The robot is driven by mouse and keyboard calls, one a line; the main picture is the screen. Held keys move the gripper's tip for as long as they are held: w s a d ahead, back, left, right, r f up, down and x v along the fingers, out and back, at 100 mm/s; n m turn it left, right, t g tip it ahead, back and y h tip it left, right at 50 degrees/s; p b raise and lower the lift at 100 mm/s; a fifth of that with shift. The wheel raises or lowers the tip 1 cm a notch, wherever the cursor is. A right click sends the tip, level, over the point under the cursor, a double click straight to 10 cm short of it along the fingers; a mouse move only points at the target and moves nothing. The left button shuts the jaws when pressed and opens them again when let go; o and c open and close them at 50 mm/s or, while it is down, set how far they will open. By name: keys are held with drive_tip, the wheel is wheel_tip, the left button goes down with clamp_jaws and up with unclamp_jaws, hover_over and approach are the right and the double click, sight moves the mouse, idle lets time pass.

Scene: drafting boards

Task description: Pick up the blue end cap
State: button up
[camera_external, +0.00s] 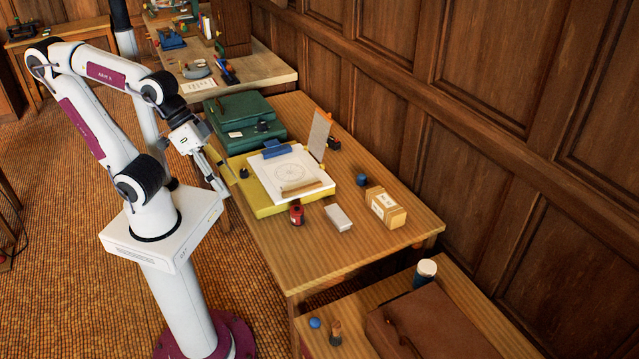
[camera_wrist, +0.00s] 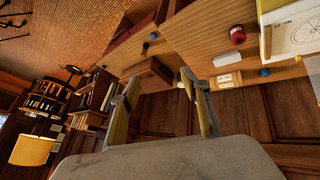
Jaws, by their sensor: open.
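A small dark blue piece (camera_external: 361,180), which looks like the blue end cap, sits on the wooden table behind the drafting board. It also shows in the wrist view (camera_wrist: 264,72), to the right of the fingers. A round blue knob (camera_external: 315,323) on the lower front table and a white cylinder with a blue end (camera_external: 426,270) are also in view. My gripper (camera_external: 222,190) hangs in the air left of the table, well apart from these. In the wrist view its two fingers (camera_wrist: 159,82) are spread with nothing between them.
A cream box (camera_external: 385,208), a grey-white block (camera_external: 338,217) and a red pot (camera_external: 296,213) stand near the blue piece. A yellow board with white paper (camera_external: 265,207), an upright panel (camera_external: 319,135) and green cases (camera_external: 240,110) fill the left. A panelled wall runs behind.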

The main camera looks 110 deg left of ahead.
drive_tip(key=w+a+n+t, duration=0.1)
drive_tip(key=w+a+n, duration=0.1)
drive_tip(key=w+n, duration=0.55)
drive_tip(key=w+a+n+t, duration=0.25)
drive_tip(key=w+n, duration=0.25)
drive_tip(key=w, duration=0.6)
drive_tip(key=w+a+f+n+y, duration=0.3)
drive_tip(key=w+a+n, duration=0.3)
drive_tip(key=a+n, duration=0.1)
drive_tip(key=w+a+f+n+y, duration=0.2)
drive_tip(key=w+a+n, duration=0.4)
drive_tip(key=a, duration=0.1)
drive_tip(key=n+g+y, duration=0.5)
drive_tip(key=n+y, duration=0.2)
drive_tip(key=n, duration=0.9)
approach(362, 179)
drive_tip(key=w+d+r, duration=0.3)
drive_tip(key=w+r, duration=0.2)
drive_tip(key=w, duration=0.3)
drive_tip(key=s+a+f+n+g+y, duration=0.1)
drive_tip(key=s+a+f+n, duration=0.2)
drive_tip(key=s+a+f+n+g+y, duration=0.1)
drive_tip(key=s+a+f+n+g, duration=0.1)
drive_tip(key=s+a+f+n, duration=0.1)
drive_tip(key=shift+s+a+f+n, duration=0.25)
drive_tip(key=shift+f, duration=0.25)
